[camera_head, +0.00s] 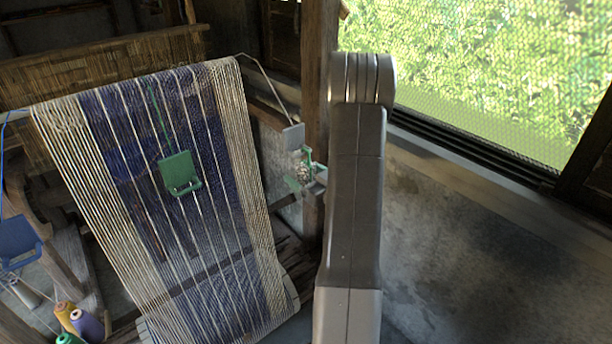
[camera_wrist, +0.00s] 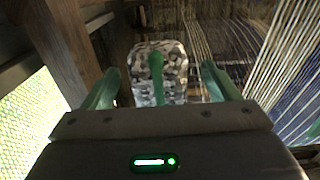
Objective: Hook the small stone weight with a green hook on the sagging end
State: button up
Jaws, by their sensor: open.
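The small speckled stone weight (camera_wrist: 145,70) with an upright green hook (camera_wrist: 175,72) is between my gripper's green fingers in the wrist view. My gripper (camera_wrist: 158,80) is open, with a finger on each side of the weight. In the head view, my gripper (camera_head: 299,171) is right of the loom's warp, and the weight (camera_head: 303,174) shows small between its green fingers. What supports the weight is hidden. A green plate (camera_head: 180,172) with a small metal fitting at its lower edge hangs from a green strand over the warp. I cannot tell which end is sagging.
The striped warp (camera_head: 170,210) slopes down across the left. A grey plate (camera_head: 293,137) hangs on a pale cord near my gripper, by a wooden post (camera_head: 316,35). A blue plate (camera_head: 17,242) and thread cones (camera_head: 86,325) are at left. A meshed window is at right.

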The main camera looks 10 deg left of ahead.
jog(key=shift+d, duration=0.1)
jog(key=shift+f+b+v, duration=0.15)
jog(key=shift+b+v, duration=0.4)
jog(key=shift+v, duration=0.35)
jog(key=shift+f+b+v, duration=0.15)
jog(key=shift+b+v, duration=0.35)
jog(key=shift+v, duration=0.45)
jog(key=shift+f+b+v, duration=0.2)
jog(key=shift+b+v, duration=0.9)
jog(key=shift+v, duration=1.5)
jog(key=o, duration=0.4)
jog(key=b+v, duration=0.1)
jog(key=v, duration=1.2)
jog(key=shift+s+d+b, duration=0.25)
jog(key=shift+s+b, duration=0.1)
jog(key=p, duration=0.2)
send_near(311, 180)
jog(key=shift+f+x, duration=0.2)
jog(key=shift+x, duration=1.15)
